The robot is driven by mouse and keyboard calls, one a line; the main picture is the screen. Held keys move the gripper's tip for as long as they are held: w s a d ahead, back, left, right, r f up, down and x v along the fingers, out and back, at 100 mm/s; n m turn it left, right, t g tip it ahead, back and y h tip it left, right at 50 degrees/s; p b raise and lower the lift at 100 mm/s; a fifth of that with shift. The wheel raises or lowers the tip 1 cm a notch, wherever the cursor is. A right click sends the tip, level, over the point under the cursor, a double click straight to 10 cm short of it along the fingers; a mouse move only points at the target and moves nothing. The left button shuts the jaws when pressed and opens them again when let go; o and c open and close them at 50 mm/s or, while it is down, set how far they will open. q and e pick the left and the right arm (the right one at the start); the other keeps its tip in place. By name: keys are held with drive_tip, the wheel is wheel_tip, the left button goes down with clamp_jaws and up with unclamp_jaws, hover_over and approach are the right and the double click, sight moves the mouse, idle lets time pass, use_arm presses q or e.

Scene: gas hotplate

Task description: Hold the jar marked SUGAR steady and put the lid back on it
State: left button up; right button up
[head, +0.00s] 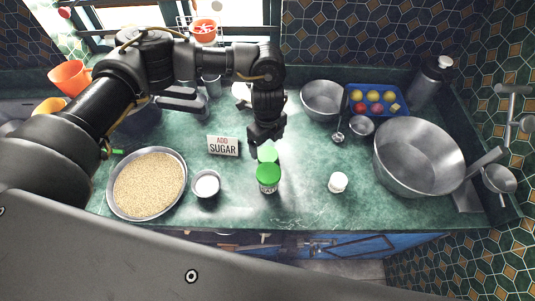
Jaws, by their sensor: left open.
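A small clear jar with a green top (268,174) stands near the front edge of the counter; no SUGAR lettering can be read on it. A paler green item (267,153) is just behind it, partly hidden, and I cannot tell whether it is a loose lid or another jar's top. My left gripper (266,143) reaches down from above, open, right at the paler green item; contact cannot be told. A small white-topped container (338,182) stands to the right. My right gripper is not in view.
A large steel bowl (420,155) is at right.

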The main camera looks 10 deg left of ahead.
sight(267, 154)
use_arm(q)
drive_tip(key=f+p, duration=0.2)
drive_tip(key=f, duration=0.2)
drive_tip(key=shift+s+f, duration=0.15)
drive_tip(key=shift+s, duration=0.05)
drive_tip(key=shift+f, duration=0.35)
drive_tip(key=c, duration=1)
